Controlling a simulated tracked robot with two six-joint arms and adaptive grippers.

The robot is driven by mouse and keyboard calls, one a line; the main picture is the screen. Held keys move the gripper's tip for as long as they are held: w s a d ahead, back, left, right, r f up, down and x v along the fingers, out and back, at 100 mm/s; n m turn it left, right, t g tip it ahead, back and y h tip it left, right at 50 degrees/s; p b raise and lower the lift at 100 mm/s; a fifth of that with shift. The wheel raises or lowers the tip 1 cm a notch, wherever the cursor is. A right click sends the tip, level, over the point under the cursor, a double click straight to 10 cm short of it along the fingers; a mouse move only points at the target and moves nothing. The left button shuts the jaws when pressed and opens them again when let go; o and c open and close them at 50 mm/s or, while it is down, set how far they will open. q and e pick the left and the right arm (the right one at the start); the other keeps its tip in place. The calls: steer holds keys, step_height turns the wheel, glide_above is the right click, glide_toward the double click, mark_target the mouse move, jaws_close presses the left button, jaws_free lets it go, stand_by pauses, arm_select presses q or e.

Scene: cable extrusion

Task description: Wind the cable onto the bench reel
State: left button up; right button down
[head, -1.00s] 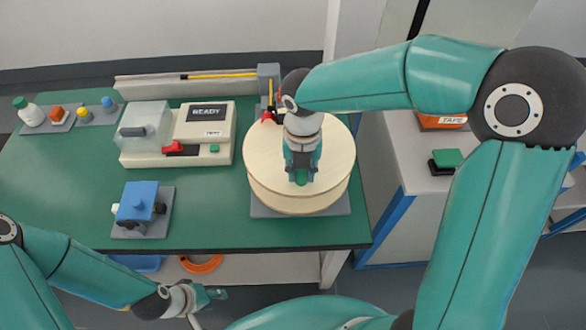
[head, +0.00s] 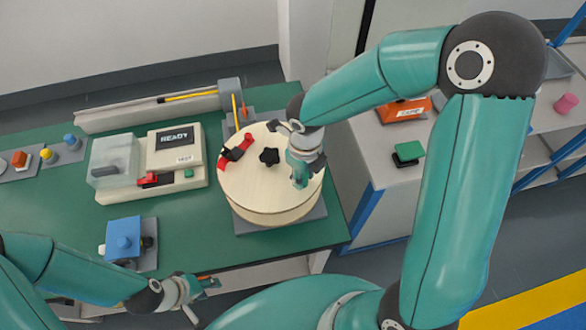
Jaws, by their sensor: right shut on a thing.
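The bench reel (head: 245,193), a pale wooden drum with a black centre knob (head: 269,156), stands on a grey base at the bench's right end. A red and black clamp-like part (head: 236,151) lies on its top, left of the knob. My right gripper (head: 300,179) points down at the right side of the reel's top and is shut on a part of it; the fingers hide that part. Yellow cable (head: 190,97) lies in a long trough behind, running toward a grey block (head: 230,92). My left gripper (head: 206,285) hangs at the bench's front edge; its jaw opening is unclear.
A cream tester (head: 180,150) reading READY, with a clear cover, stands left of the reel. A blue device (head: 123,238) stands nearer the front. A grey cabinet (head: 365,170) with a green-topped block (head: 408,152) stands right.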

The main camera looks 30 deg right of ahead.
steer(key=shift+w+d+n+p, duration=0.15)
steer(key=shift+d+n+p, duration=0.05)
steer(key=shift+n+p, duration=0.15)
steer(key=c, duration=0.9)
jaws_free()
